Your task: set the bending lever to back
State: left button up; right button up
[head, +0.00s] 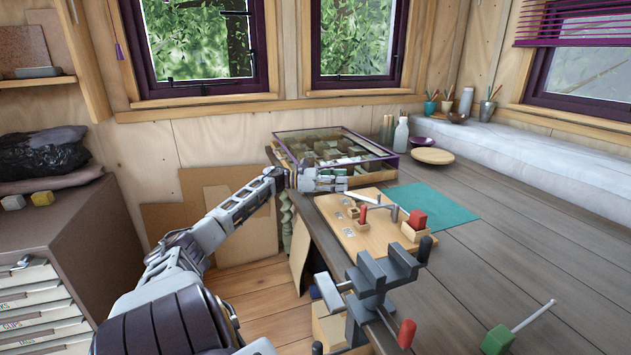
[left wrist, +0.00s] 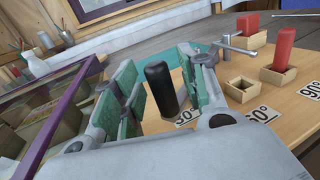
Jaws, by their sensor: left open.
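The bending board (head: 365,237) is a pale wooden plate on the bench, with angle labels, small wooden sockets and red blocks. A pale metal bar (head: 372,200) runs from an upright post on it towards my left gripper (head: 340,180). In the left wrist view, a black upright handle (left wrist: 160,90) stands between the green-padded fingers of my left gripper (left wrist: 160,72), beside an angle label. The fingers are open, with gaps showing around the handle. Whether this handle joins the bar is hidden. My right gripper is out of view.
A glass-topped case (head: 335,145) lies behind the board, with a white bottle (head: 401,134) near it. A grey vise (head: 370,280) stands at the bench's near edge. A green block with a rod (head: 498,340) lies at front right. The bench's right side is largely clear.

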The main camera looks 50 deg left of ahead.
pick_arm(q)
jog(key=shift+v, duration=5.75)
